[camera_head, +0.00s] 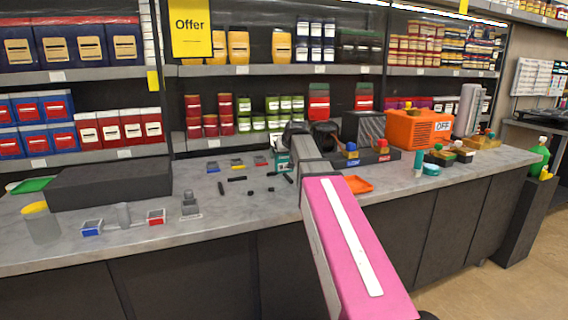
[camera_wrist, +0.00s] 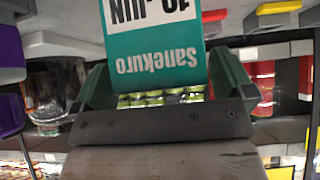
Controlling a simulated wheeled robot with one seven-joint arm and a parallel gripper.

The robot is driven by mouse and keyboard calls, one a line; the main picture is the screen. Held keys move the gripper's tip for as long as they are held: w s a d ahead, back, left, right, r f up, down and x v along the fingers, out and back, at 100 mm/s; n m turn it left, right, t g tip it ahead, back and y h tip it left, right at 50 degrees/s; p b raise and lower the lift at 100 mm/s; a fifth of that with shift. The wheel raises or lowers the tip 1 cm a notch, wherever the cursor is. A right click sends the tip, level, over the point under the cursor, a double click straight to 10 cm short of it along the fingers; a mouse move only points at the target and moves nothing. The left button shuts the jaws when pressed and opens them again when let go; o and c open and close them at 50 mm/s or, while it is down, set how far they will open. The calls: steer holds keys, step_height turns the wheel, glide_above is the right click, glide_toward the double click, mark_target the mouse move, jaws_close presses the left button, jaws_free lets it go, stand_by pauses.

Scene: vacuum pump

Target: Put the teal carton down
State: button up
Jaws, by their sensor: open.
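The teal carton (camera_wrist: 155,58) with a white label and the word "Sanekuro" shows upside down in the wrist view. It sits between the two green fingers of my gripper (camera_wrist: 165,82), which is open, with the fingers on either side of it. In the head view the carton (camera_head: 280,159) is a small teal and white patch on the counter, just left of my gripper (camera_head: 297,138). My arm hides part of it. The carton's base is out of the wrist view, so I cannot tell there how it rests.
The grey counter (camera_head: 225,225) holds small trays, several short black pieces, and a black block (camera_head: 110,185) at left. An orange tray (camera_head: 357,184) lies right of my arm. An orange machine (camera_head: 418,128) stands at the back right. Stocked shelves rise behind. The front left counter has free room.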

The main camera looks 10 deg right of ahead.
steer(key=shift+x, duration=0.9)
steer(key=c, duration=0.9)
